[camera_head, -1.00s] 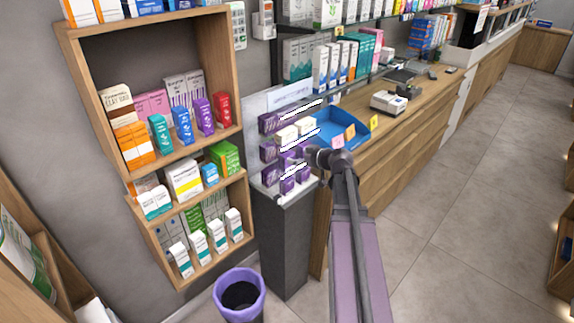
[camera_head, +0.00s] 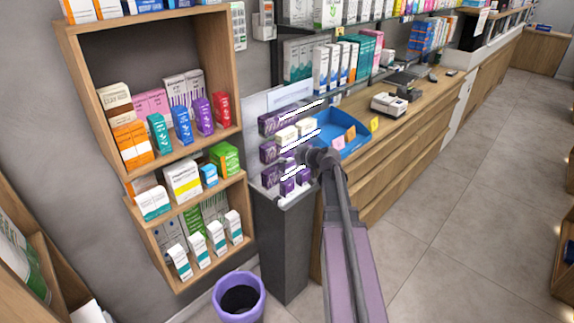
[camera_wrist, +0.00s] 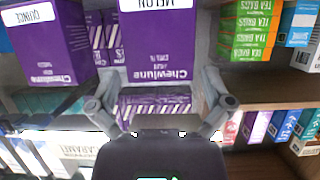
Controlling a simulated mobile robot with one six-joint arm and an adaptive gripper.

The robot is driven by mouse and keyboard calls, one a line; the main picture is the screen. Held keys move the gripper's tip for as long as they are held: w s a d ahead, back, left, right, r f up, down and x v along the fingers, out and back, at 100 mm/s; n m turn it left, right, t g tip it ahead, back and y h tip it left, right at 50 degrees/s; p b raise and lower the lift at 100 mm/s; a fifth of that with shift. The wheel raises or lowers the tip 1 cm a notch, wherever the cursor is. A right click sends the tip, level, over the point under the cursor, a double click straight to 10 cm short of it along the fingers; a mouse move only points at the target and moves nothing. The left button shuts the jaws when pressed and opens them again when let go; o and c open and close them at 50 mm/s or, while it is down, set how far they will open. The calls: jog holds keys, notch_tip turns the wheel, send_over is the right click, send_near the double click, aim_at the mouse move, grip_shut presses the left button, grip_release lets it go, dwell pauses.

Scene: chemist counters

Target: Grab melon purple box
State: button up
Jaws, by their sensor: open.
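The melon purple box (camera_wrist: 158,45) shows in the wrist view, upside down, with a white label reading MELON at the top of the picture. My gripper (camera_wrist: 160,82) is open, with one finger at each side of the box's near end. I cannot tell whether the fingers touch it. A similar purple box labelled QUINCE (camera_wrist: 50,50) is to the left. In the head view my gripper (camera_head: 304,160) is at the rack of small purple boxes (camera_head: 268,152) and hides part of it, so the melon box cannot be picked out there.
The rack stands on a dark grey pedestal (camera_head: 282,240). A blue tray (camera_head: 345,133) with coloured tags is on the wooden counter to its right. A wooden shelf unit (camera_head: 128,178) full of boxes is to the left. A purple bin (camera_head: 238,312) stands on the floor.

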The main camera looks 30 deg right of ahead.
jog(key=shift+w+a+f, duration=0.2)
jog(key=shift+w+f, duration=0.05)
jog(key=shift+w, duration=0.35)
jog(key=c, duration=0.9)
